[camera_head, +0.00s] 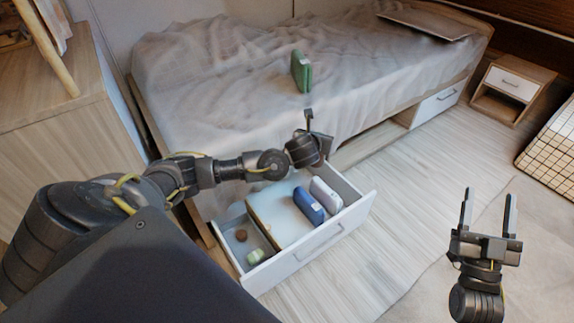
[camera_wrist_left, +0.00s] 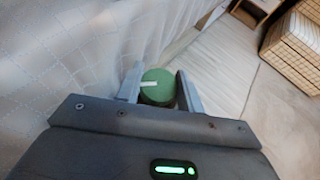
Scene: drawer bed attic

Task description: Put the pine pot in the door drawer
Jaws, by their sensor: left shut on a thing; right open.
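My left gripper (camera_wrist_left: 159,76) is shut on a round, dark green pot with a pale mark on top, which I take as the pine pot (camera_wrist_left: 158,92). In the head view my left gripper (camera_head: 318,136) is beside the bed, above the back of an open white-fronted drawer (camera_head: 325,240); the pot is hidden there by the gripper and wrist. A second white drawer (camera_head: 437,106), farther along the bed base, is shut. Which of them is the door drawer I cannot tell. My right gripper (camera_head: 489,215) is open and empty over the floor at the right.
The open drawer holds a blue case (camera_head: 308,206), a white case (camera_head: 326,195), a pale flat box (camera_head: 277,213), a brown round thing (camera_head: 241,235) and a small pale green thing (camera_head: 255,256). A green box (camera_head: 301,71) stands on the bed (camera_head: 210,75). A nightstand (camera_head: 512,90) is at back right.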

